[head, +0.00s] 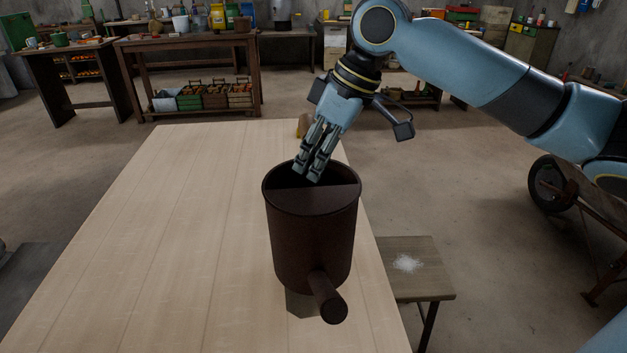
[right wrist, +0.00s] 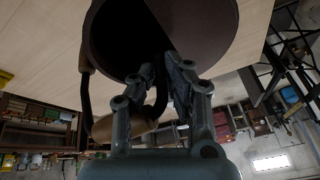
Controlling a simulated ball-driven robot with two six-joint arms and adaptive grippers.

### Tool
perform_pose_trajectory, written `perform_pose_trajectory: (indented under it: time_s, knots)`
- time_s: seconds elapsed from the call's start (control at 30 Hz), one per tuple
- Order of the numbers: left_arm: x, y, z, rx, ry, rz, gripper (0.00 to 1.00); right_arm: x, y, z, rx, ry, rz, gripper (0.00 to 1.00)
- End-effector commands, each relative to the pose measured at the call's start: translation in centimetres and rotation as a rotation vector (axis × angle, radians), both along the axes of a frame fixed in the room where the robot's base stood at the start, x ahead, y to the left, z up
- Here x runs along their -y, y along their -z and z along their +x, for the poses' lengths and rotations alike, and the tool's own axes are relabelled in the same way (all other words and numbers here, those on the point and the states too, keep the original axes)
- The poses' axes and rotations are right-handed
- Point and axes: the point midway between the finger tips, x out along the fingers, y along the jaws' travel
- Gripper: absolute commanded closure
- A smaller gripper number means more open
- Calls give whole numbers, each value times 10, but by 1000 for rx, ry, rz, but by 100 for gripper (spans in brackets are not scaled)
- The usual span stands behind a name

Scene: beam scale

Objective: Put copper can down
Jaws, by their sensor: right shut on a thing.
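The copper can (head: 310,240) is a dark brown, open-topped cylinder with a half cover across its mouth. It appears upright over the pale wooden table (head: 170,230), its thick spout (head: 328,300) pointing toward the front. A dark patch shows beside its base; I cannot tell whether it touches the table. My right gripper (head: 307,172) is at the can's far rim, shut on the can. In the right wrist view, the fingers (right wrist: 167,75) close around a dark curved part beside the can body (right wrist: 160,30). Their exact contact is partly hidden. My left gripper is not in view.
A low stool (head: 425,285) with a white patch on top stands right of the table. The table's left side is clear. A tan piece (head: 303,125) shows behind my right gripper. Workbenches with crates (head: 190,40) stand far back; a wheeled cart (head: 570,195) is at right.

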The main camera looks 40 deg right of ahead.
Motion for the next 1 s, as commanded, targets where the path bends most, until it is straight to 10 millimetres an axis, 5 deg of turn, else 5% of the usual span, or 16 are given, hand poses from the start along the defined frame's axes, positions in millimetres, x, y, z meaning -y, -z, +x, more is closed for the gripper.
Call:
perform_pose_trajectory:
  time_s: [0.37,0.57,0.6,0.77,1.0]
  knots:
    - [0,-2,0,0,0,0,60,-2,37,0,1,1,2,100]
    - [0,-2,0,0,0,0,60,-1,40,0,3,-1,-1,100]
    - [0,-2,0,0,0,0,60,-1,41,0,-2,0,-1,86]
    - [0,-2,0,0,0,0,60,-1,41,-1,-2,0,-1,65]
    - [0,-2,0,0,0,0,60,-1,41,0,-1,0,-1,65]
